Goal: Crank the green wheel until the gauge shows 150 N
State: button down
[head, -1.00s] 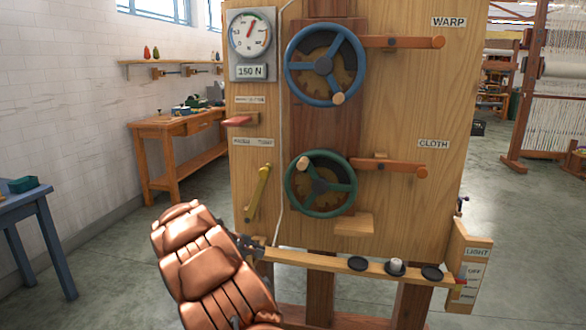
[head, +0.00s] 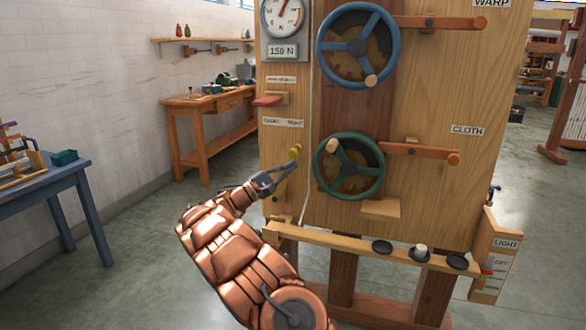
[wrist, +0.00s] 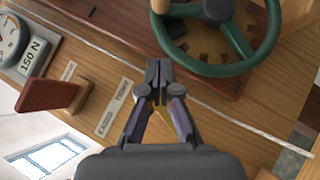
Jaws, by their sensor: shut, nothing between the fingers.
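The green wheel (head: 348,170) with a wooden knob (head: 331,146) is on the wooden panel's lower part; it also shows in the wrist view (wrist: 215,68). The round gauge (head: 284,15) is at the panel's top left, partly cut off, its red needle pointing up and slightly right. The plate below it (head: 283,50) reads 150 N. My gripper (head: 290,168) is shut and empty, left of the green wheel and apart from it. It overlaps the yellow lever (head: 295,153) in the head view; I cannot tell whether they touch. In the wrist view my gripper (wrist: 159,70) points towards the wheel.
A blue wheel (head: 357,46) is above the green one. Wooden arms, WARP (head: 440,22) and CLOTH (head: 425,152), stick out to the right. A red lever (head: 268,101) is at left. A ledge (head: 340,243) with black discs runs below. A blue table (head: 75,180) stands far left.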

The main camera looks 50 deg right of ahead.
aim_at(322, 147)
jog(key=x, duration=0.7)
jog(key=shift+s+d+r+b, duration=0.1)
jog(key=shift+s+d+b, duration=0.1)
jog(key=shift+d+b, duration=0.15)
jog(key=shift+s+d+r+b, duration=0.15)
jog(key=shift+s+d+r, duration=0.1)
jog(key=shift+s+r, duration=0.4)
jog(key=shift+s+d+r+b, duration=0.15)
jog(key=shift+s+d+r, duration=0.15)
jog(key=shift+s, duration=0.6)
jog(key=shift+s+r, duration=0.1)
